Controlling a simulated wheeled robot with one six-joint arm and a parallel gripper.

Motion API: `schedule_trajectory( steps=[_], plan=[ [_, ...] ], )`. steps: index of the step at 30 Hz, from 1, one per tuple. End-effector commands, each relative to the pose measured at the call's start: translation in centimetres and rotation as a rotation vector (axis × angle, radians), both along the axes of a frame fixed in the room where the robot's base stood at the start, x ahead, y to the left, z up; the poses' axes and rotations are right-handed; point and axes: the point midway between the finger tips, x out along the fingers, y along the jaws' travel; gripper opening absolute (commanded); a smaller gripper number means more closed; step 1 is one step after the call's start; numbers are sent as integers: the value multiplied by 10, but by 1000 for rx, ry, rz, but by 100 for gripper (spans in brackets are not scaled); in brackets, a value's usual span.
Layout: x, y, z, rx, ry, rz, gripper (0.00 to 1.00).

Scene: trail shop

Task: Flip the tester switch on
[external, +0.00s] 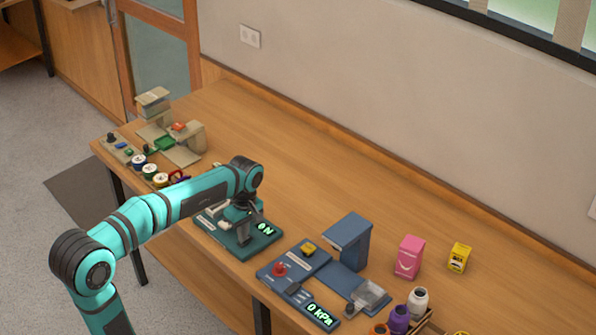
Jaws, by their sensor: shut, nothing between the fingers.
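A teal tester unit (219,240) with a lit "0 N" display (265,229) sits on the wooden bench, left of centre. A small pale part (222,211) shows on its back left. My gripper (243,238) points down over this unit, shut and empty, close to its top left of the display. Whether it touches the unit I cannot tell. The switch cannot be made out; my arm and gripper cover part of the unit. A blue unit (265,273) with a red knob (280,269), a yellow part (309,248) and a "0 kPa" display (319,314) stands to the right.
A beige station (187,137) with several coloured spools stands at the far left end of the bench. A pink pouch (409,257), a yellow box (459,257) and several bottles (418,302) stand at the right. The bench (290,165) is clear behind the units, towards the wall.

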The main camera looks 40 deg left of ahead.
Motion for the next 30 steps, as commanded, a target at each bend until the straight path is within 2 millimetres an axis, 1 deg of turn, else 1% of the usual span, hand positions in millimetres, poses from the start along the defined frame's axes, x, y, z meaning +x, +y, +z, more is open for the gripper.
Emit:
schedule_trajectory(
  steps=[3,12,17,20,23,30],
  plan=[
    [4,0,1,0,0,0,0],
    [4,0,2,0,0,0,0],
    [3,0,10,0,-2,0,0],
    [0,0,24,0,-3,0,0],
    [-2,0,42,0,-3,0,0],
    [-10,0,89,0,-3,0,0]
  ],
)
